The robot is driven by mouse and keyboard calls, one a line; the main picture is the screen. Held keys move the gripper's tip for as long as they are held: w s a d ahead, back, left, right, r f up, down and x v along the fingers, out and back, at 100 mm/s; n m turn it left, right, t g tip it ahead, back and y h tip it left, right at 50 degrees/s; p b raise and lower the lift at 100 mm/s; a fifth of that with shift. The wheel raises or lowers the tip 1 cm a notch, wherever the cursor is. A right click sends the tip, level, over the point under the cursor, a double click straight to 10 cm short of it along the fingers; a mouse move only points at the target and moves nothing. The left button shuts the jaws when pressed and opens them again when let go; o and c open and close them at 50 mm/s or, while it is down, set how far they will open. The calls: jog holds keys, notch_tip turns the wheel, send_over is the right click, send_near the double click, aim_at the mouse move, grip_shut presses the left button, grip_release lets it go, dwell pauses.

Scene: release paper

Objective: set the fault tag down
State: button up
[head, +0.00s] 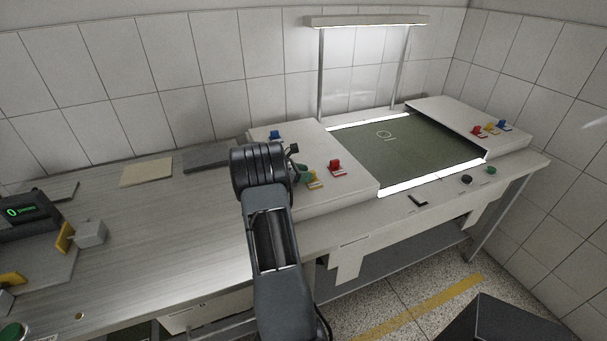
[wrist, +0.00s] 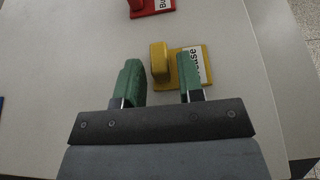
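A yellow tag (wrist: 192,66) with a raised yellow grip block and a white label, of which I read only "use", lies flat on the pale cabinet top. It also shows in the head view (head: 316,183). I cannot tell whether it is the fault tag. My gripper (wrist: 158,82) is open, with green fingers spread. The yellow grip block stands between the line of the two fingers, just beyond their tips, with a gap on both sides. In the head view my gripper (head: 300,173) is mostly hidden behind my wrist.
A red tag (head: 336,167) lies right of the yellow one, and a blue tag (head: 275,135) lies behind my wrist. A dark green lit panel (head: 410,155) is to the right. Another raised cabinet top (head: 465,118) beyond holds several tags. The grey bench (head: 150,225) has free room.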

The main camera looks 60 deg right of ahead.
jog(key=shift+o, duration=0.6)
jog(key=shift+r, duration=0.15)
jog(key=shift+w+r, duration=0.1)
jog(key=w+a+r+m+t+y+b, duration=0.1)
jog(key=w+a+r+t, duration=0.2)
jog(key=a, duration=0.6)
jog(key=w+a+r+m+y, duration=0.1)
jog(key=w+a+r, duration=0.3)
jog(key=a, duration=0.5)
jog(key=s+a+m+t+y, duration=0.3)
jog(key=a, duration=0.7)
jog(key=s+a+m+t+y, duration=0.3)
jog(key=s+a, duration=0.1)
jog(key=a, duration=0.6)
jog(key=s+a+m+t+y, duration=0.2)
jog(key=s+a+t+y, duration=0.1)
jog(key=a, duration=0.7)
jog(key=shift+s+a+r+m, duration=0.15)
jog(key=shift+a+r+m, duration=0.15)
jog(key=shift+m, duration=0.1)
